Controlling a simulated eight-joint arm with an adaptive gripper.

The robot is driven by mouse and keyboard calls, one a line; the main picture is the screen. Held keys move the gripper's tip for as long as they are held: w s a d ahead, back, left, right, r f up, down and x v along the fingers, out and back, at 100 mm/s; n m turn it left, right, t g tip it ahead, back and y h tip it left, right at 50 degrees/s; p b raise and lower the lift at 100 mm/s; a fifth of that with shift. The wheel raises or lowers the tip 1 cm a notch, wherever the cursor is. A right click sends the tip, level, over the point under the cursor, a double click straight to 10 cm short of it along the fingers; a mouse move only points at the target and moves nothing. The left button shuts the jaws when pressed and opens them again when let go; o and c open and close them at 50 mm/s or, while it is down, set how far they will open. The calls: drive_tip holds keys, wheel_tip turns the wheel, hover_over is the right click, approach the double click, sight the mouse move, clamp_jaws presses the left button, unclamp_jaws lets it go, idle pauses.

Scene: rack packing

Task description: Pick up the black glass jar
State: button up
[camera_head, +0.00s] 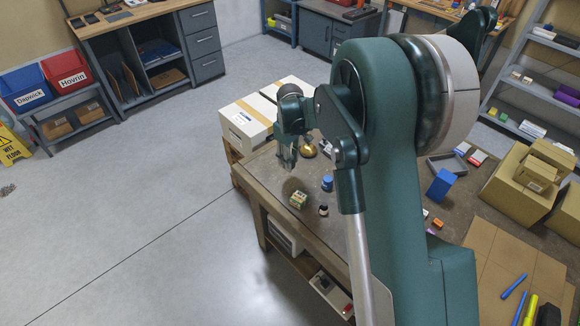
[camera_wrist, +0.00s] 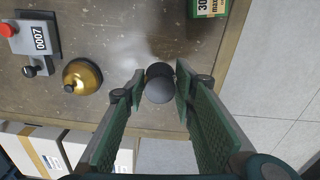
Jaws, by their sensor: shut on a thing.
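In the wrist view, my gripper (camera_wrist: 160,92) is shut on a dark, rounded thing with a grey top, which looks like the black glass jar (camera_wrist: 159,88). The green-padded fingers lie on either side of it. It shows over the edge area of the brown table; its height above the surface is hard to tell. A small dark jar with a pale label (camera_head: 323,210) stands on the table, apart from my gripper.
A green box (camera_head: 298,200), a blue container (camera_head: 327,184) and a brass bell (camera_head: 309,151) stand on the table (camera_head: 262,175). A grey box with a red button (camera_wrist: 38,40) is beside the bell. White cartons (camera_head: 248,118) stand behind; brown cartons (camera_head: 520,180) are at right.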

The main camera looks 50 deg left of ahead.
drive_tip(key=shift+r, duration=1.55)
drive_tip(key=shift+s+d, duration=0.1)
drive_tip(key=shift+d, duration=0.05)
